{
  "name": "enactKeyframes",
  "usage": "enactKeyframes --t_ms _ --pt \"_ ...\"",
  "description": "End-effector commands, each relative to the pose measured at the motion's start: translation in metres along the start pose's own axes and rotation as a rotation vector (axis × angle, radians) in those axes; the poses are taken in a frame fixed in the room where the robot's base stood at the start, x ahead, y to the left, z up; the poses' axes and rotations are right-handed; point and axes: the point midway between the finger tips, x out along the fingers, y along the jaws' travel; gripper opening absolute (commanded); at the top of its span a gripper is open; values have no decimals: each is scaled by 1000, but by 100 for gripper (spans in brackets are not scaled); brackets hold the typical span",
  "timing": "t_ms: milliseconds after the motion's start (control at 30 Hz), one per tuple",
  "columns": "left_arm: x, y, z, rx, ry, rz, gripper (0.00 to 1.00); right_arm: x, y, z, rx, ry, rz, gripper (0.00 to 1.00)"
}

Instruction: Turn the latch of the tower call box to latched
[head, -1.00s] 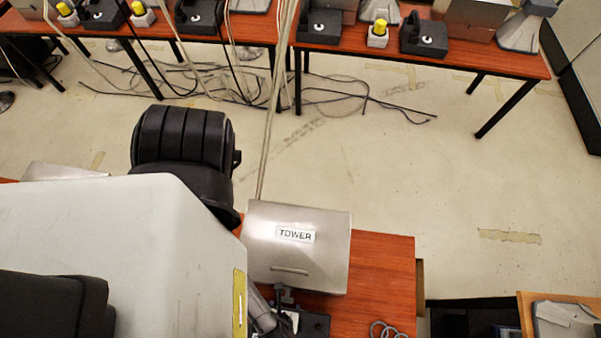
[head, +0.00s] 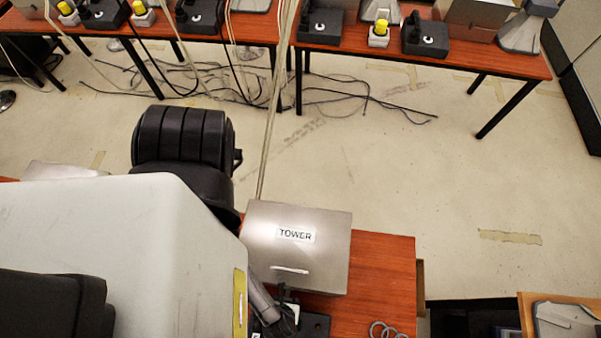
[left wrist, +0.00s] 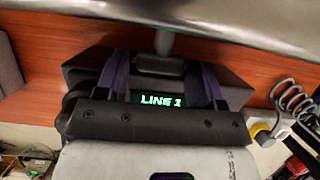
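The tower call box (head: 325,245) is a silver metal box with a "TOWER" label, on the red-brown table. A pale slot-like strip shows low on its face. A dark stem stands at its front edge in the head view; I cannot tell whether it is the latch, nor its setting. My right gripper is not seen.
Metal rings or a coiled cord (head: 385,330) lie on the table (head: 385,265) right of the box. A coiled cord (left wrist: 290,95) shows at right in the left wrist view. Cables lie on the floor; the middle floor is clear.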

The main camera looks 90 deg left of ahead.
Motion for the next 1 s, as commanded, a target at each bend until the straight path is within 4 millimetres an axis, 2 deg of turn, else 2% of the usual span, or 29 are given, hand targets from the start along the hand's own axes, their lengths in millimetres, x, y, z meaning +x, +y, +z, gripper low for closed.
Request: enactKeyframes --t_ms 33,367,733,1000 --pt "0 0 0 0 0 0 57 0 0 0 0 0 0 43" --pt "0 0 0 0 0 0 27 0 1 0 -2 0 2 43" --pt "1 5 0 -82 -2 -202 27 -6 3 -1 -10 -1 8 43" --pt "1 5 -1 -94 0 -231 27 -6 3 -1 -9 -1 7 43"
